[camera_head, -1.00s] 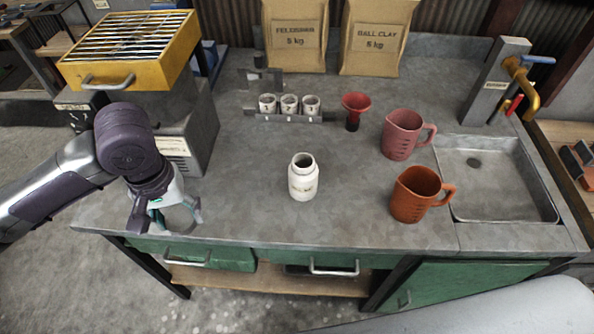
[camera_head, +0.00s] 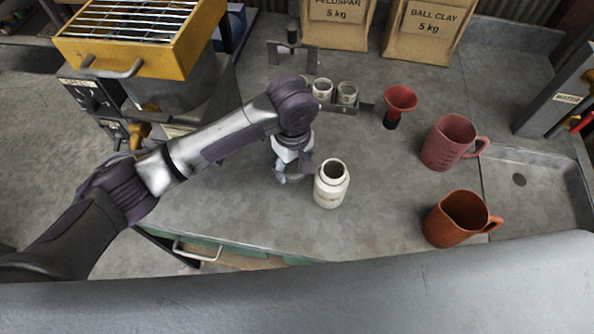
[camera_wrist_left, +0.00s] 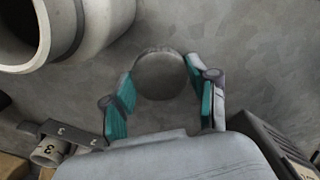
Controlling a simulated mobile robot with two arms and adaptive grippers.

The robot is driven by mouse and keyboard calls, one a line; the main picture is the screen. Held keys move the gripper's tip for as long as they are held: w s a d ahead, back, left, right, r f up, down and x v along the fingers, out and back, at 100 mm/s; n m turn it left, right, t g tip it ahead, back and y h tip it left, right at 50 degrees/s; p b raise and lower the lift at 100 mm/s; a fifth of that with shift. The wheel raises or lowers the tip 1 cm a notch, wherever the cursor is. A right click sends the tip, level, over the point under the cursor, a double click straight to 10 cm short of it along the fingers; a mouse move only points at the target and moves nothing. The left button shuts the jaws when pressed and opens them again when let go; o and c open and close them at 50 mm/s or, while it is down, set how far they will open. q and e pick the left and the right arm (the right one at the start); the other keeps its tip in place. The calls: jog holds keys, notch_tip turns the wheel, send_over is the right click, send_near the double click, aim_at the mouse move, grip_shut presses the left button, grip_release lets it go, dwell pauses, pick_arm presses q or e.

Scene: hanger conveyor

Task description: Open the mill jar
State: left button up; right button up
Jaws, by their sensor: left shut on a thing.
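The white mill jar (camera_head: 331,185) stands upright on the grey workbench, its mouth uncovered and dark inside. It also shows at the upper left of the left wrist view (camera_wrist_left: 95,35). My left gripper (camera_head: 291,172) is just left of the jar, apart from its mouth. In the left wrist view its teal-padded fingers (camera_wrist_left: 163,90) are shut on a round grey disc, which looks like the jar's lid (camera_wrist_left: 160,74). In the head view the disc is mostly hidden by the gripper. How high it is above the bench is unclear. My right gripper is not in view.
A dark red pitcher (camera_head: 450,142) and an orange pitcher (camera_head: 457,220) stand right of the jar. A red funnel (camera_head: 400,97) and a rack of small cups (camera_head: 346,93) are behind it. A yellow grated box (camera_head: 140,45) is at the left. Bare bench lies in front of the jar.

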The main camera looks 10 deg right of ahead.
aim_at(293, 167)
pick_arm(q)
jog(key=shift+f, duration=2.05)
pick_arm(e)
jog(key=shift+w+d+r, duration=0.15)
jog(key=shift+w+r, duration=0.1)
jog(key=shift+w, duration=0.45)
pick_arm(q)
jog(key=o, duration=1.3)
jog(key=shift+f, duration=0.1)
jog(key=shift+w, duration=0.1)
jog(key=shift+r, duration=0.3)
notch_tip(293, 167, up, 12)
jog(key=shift+f+b, duration=0.15)
jog(key=shift+b, duration=0.35)
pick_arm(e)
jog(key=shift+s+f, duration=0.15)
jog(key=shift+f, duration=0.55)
